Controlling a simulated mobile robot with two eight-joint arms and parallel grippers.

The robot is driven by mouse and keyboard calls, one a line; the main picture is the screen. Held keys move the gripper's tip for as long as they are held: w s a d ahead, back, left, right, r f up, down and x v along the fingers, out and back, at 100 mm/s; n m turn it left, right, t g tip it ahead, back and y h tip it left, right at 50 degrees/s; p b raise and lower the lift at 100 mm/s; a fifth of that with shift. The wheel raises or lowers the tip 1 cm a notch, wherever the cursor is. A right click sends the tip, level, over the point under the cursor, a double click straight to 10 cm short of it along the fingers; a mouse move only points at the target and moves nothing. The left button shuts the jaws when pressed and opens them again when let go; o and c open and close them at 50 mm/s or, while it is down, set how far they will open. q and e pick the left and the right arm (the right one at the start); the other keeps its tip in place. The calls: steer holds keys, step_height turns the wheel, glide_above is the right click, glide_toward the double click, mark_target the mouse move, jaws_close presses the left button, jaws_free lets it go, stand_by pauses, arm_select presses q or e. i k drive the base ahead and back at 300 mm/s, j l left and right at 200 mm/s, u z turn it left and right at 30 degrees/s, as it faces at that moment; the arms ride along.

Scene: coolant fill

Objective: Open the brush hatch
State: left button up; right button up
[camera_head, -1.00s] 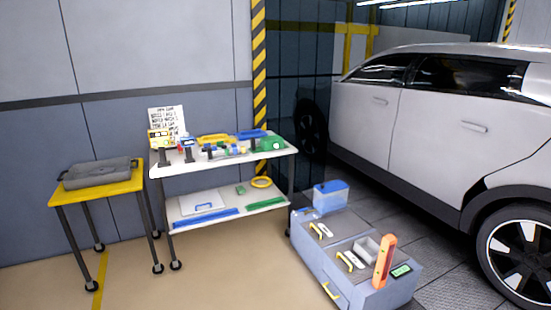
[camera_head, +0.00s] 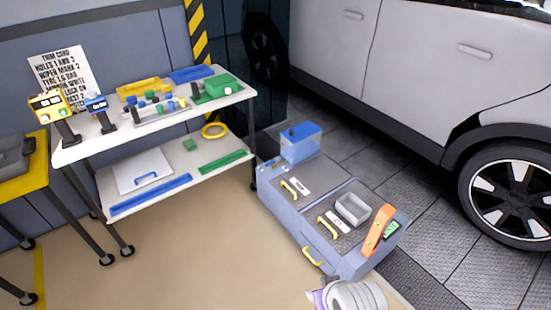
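A low blue-grey machine (camera_head: 300,222) stands on the floor right of the white cart. Its top has two dark panels, each with a yellow handle and a white label. The rear yellow handle (camera_head: 289,189) and the front yellow handle (camera_head: 327,227) both lie on panels that look closed. A third yellow handle (camera_head: 312,256) is on its side face. I cannot read the labels, so I cannot tell which is the brush hatch. A white rounded part of my arm, probably the right, shows at the bottom edge near the machine; its fingers are not clear. My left gripper is out of view.
A blue box (camera_head: 301,142) sits at the machine's rear; a grey tray (camera_head: 353,209) and an orange upright piece (camera_head: 377,230) are on top. A white cart (camera_head: 75,150) with parts stands left, a car (camera_head: 400,70) right. The beige floor (camera_head: 210,260) in front is clear.

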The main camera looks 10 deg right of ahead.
mark_target(301, 186)
steer(key=i+j, duration=0.1)
steer(key=i, duration=1.55)
steer(key=i+z, duration=0.15)
steer(key=z, duration=0.25)
steer(key=i+z, duration=0.2)
steer(key=z, duration=0.2)
steer(key=i+j+z, duration=0.1)
steer(key=z, duration=0.35)
steer(key=i+j+z, duration=0.15)
steer(key=z, duration=0.25)
steer(key=i, duration=0.05)
